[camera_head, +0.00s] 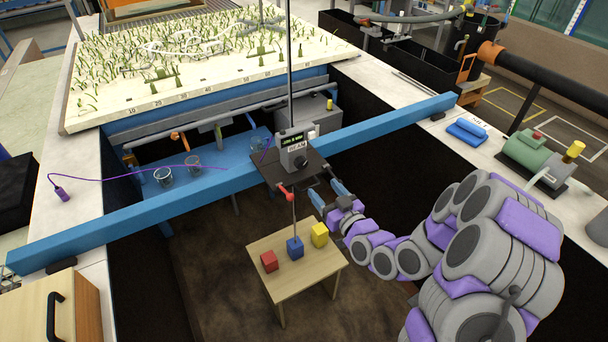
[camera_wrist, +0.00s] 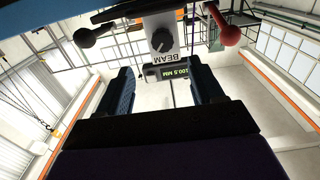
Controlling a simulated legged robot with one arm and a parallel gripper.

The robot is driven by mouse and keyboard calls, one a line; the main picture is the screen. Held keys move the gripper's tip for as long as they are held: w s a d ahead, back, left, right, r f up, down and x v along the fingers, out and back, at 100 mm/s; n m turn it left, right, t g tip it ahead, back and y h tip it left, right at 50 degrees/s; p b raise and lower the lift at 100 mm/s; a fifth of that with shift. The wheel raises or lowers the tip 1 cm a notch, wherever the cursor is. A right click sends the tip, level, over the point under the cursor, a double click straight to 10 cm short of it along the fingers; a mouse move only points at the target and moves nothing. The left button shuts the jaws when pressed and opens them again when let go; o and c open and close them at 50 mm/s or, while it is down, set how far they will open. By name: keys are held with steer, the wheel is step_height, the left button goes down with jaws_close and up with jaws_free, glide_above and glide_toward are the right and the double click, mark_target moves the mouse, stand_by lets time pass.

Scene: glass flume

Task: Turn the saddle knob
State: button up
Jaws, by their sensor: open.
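The saddle, a grey box (camera_head: 293,150) with a lit display, sits on a dark plate on the blue beam. A dark round knob (camera_head: 300,161) is on its front. In the wrist view the knob (camera_wrist: 161,41) shows a pale pointer line, above the word BEAM and a display reading about 100.5 MM. A red ball-ended handle (camera_head: 284,192) sticks out below the plate; it also shows at the upper right of the wrist view (camera_wrist: 230,35). My gripper (camera_head: 327,191) is open and empty, below and right of the saddle. The knob appears between its fingers' directions, apart from them.
The blue beam (camera_head: 130,215) spans the flume. A thin vertical rod passes through the saddle toward a small wooden table (camera_head: 296,286) with red (camera_head: 269,261), blue (camera_head: 295,248) and yellow (camera_head: 320,235) blocks. Glass beakers (camera_head: 163,176) stand behind the beam. A black ball (camera_wrist: 84,38) shows at upper left.

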mark_target(303, 166)
steer(key=b+x, duration=0.2)
steer(key=x, duration=0.4)
steer(key=b+x, duration=0.2)
steer(key=x, duration=0.4)
steer(key=shift+s+a+f, duration=0.1)
steer(key=shift+s+a, duration=0.2)
steer(key=shift+d, duration=0.35)
steer(key=shift+a, duration=0.15)
steer(key=c, duration=1.1)
steer(key=shift+o, duration=0.2)
steer(key=shift+p, duration=0.4)
